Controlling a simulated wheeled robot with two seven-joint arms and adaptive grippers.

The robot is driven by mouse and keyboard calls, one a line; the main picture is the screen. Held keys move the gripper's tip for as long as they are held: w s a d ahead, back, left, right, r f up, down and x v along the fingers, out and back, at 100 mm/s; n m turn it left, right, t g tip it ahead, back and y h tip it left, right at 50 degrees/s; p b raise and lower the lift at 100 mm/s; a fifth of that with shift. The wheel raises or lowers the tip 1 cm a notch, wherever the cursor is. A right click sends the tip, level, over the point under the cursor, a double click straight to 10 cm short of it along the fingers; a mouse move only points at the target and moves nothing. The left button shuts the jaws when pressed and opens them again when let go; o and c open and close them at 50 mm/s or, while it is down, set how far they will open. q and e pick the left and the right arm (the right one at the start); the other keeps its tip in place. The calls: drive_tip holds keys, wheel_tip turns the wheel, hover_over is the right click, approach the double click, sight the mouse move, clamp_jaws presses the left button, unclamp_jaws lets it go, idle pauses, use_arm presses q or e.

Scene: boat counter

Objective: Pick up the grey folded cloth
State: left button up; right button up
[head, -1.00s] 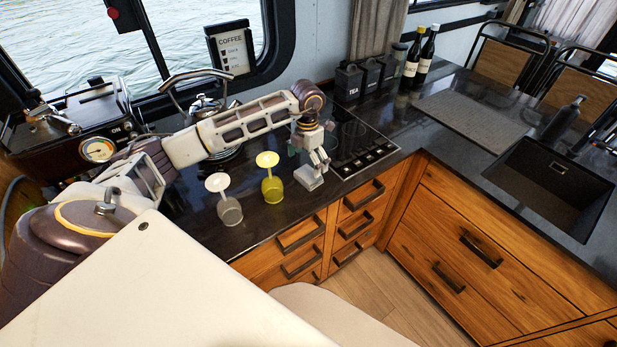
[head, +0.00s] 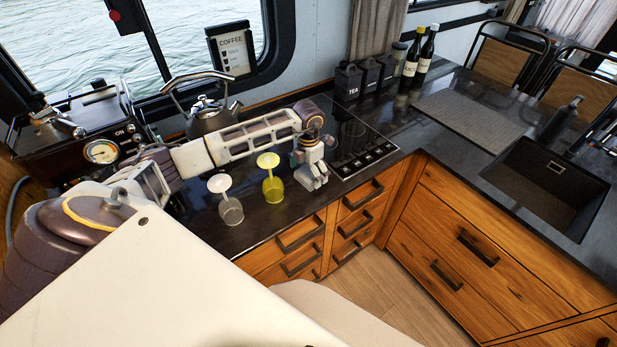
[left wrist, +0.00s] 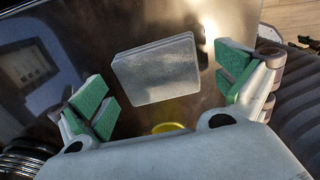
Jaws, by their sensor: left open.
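The grey folded cloth (left wrist: 156,69) lies flat on the dark counter (left wrist: 125,120) in the left wrist view, a pale rectangle of stacked layers. My left gripper (left wrist: 163,82) is open, its green-padded fingers on either side of the cloth's near part and apart from it. In the head view my left gripper (head: 312,178) points down near the counter's front edge and largely hides the cloth there. How high the fingertips are above the counter is hard to tell. My right gripper is not in view.
Two upturned glasses, clear (head: 230,209) and yellow (head: 273,187), stand just left of the left gripper. The hob (head: 360,148) lies to its right and a kettle (head: 212,117) stands behind my forearm. Dark counter shows in front of the glasses.

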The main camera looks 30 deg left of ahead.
sight(309, 174)
use_arm(q)
drive_tip(key=shift+c, duration=0.4)
drive_tip(key=c, duration=0.9)
drive_tip(key=shift+r, duration=0.2)
wheel_tip(309, 174, up, 8)
drive_tip(key=shift+f+b, duration=0.1)
drive_tip(key=shift+b, duration=0.85)
drive_tip(key=shift+r, duration=0.95)
